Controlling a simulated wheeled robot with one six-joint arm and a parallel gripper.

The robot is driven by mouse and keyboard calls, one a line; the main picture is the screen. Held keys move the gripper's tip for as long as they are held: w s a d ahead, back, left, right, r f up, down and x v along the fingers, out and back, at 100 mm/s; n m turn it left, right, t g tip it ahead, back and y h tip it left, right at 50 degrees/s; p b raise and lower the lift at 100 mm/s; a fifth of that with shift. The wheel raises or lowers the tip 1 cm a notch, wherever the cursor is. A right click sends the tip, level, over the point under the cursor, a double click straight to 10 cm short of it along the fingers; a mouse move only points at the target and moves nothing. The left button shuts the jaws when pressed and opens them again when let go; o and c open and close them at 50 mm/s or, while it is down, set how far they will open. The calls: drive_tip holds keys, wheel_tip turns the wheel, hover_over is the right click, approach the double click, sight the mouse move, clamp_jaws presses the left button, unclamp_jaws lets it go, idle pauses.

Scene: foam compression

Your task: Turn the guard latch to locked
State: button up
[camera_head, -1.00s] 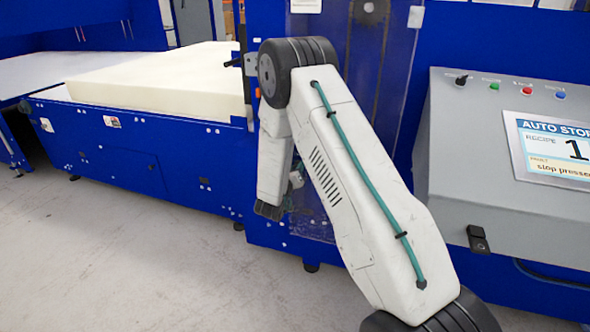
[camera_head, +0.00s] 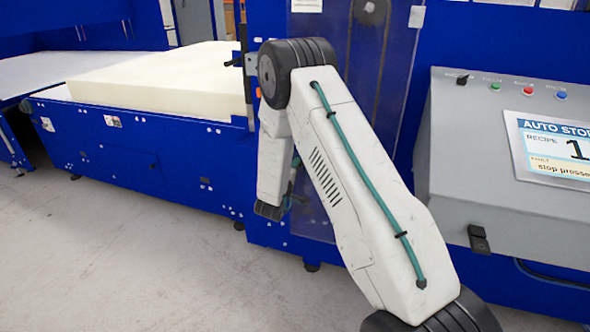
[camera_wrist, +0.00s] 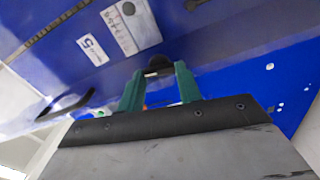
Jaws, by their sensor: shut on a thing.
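In the wrist view, my gripper (camera_wrist: 157,76) has its two teal fingers on either side of a small dark knob-like part (camera_wrist: 158,63), which I take to be the guard latch's handle. The fingers are closed on it, in front of a blue panel. The latch's full shape and any locked mark are hidden or too small to read. In the head view, my forearm and wrist cover most of the latch area, with only a bit of teal finger showing by the clear guard panel (camera_head: 349,130).
A cream foam block (camera_head: 150,78) lies on the blue machine bed at left. A grey control console (camera_head: 450,150) with buttons and a screen (camera_head: 550,145) stands at right. In the wrist view, a numbered plate (camera_wrist: 118,30) and a black bar handle (camera_wrist: 66,106) are nearby. The floor at front left is clear.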

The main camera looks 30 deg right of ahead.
drive_tip(key=shift+n, duration=0.9)
drive_tip(key=shift+a, duration=0.1)
drive_tip(key=o, duration=1)
drive_tip(key=v, duration=0.7)
drive_tip(key=shift+s+a, duration=0.2)
drive_tip(key=shift+a, duration=0.1)
drive_tip(key=shift+f, duration=0.1)
